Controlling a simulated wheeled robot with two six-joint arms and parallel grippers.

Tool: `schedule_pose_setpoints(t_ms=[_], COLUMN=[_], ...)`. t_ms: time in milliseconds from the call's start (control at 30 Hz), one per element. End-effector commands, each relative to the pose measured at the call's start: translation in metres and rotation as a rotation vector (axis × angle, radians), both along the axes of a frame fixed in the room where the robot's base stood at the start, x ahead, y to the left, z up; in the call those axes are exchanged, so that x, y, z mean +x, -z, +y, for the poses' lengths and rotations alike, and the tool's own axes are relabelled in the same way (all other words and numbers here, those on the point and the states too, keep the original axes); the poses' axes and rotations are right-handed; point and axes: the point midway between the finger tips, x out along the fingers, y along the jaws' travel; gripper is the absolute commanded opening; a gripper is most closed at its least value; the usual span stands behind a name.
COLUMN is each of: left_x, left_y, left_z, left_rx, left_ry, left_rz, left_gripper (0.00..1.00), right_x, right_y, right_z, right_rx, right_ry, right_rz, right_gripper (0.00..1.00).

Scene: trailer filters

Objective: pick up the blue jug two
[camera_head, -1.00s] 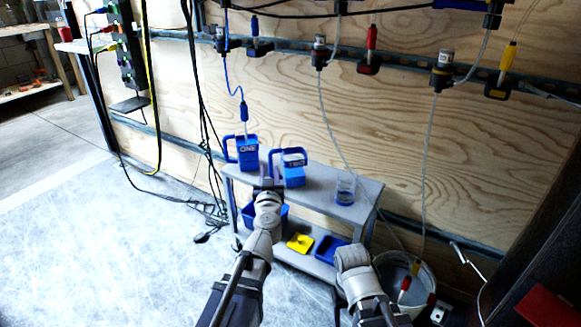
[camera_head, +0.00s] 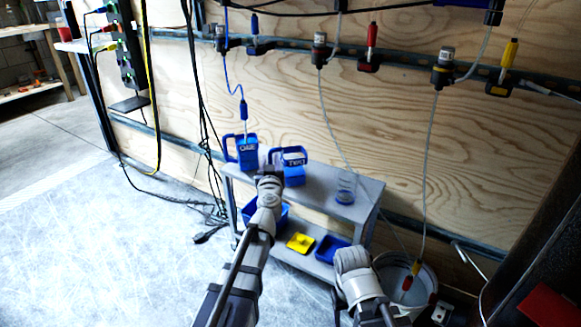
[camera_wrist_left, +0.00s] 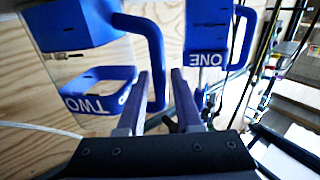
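Blue jug two (camera_head: 294,176) stands on the top shelf of the grey cart, its TWO label readable. In the left wrist view jug two (camera_wrist_left: 70,28) fills the left side, with its blue handle reaching toward the fingers. My left gripper (camera_head: 270,172) is at the handle side of jug two, to its left in the head view. In the left wrist view its two fingers (camera_wrist_left: 160,98) are apart, and the handle shows in line with the gap. I cannot tell whether they touch it. My right arm is low at the right; its fingers are not discernible.
Blue jug one (camera_head: 247,150) stands left of jug two, close to the left gripper. A clear beaker (camera_head: 345,187) stands on the shelf's right. The lower shelf holds a yellow piece (camera_head: 300,242) and blue trays (camera_head: 329,249). A white bucket (camera_head: 424,285) stands right. Hoses hang along the wooden wall.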

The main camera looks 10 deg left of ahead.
Motion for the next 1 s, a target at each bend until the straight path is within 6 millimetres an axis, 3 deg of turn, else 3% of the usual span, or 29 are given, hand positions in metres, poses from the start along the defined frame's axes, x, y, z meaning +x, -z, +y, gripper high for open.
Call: schedule_pose_setpoints(t_ms=[233,567,1000], left_x=[0.0041,0.0039,0.0038], left_y=[-0.0005,-0.0004,-0.0004], left_z=[0.0014,0.0013,0.0011], left_rx=[0.0,0.0,0.0], left_ry=[0.0,0.0,0.0], left_rz=[0.0,0.0,0.0], left_gripper=[0.34,0.0,0.0], right_x=[0.0,0.0,0.0], right_y=[-0.0005,-0.0004,-0.0004], right_z=[0.0001,0.0,0.0], right_rx=[0.0,0.0,0.0], right_ry=[0.0,0.0,0.0], right_rz=[0.0,0.0,0.0], right_gripper=[0.65,0.65,0.65])
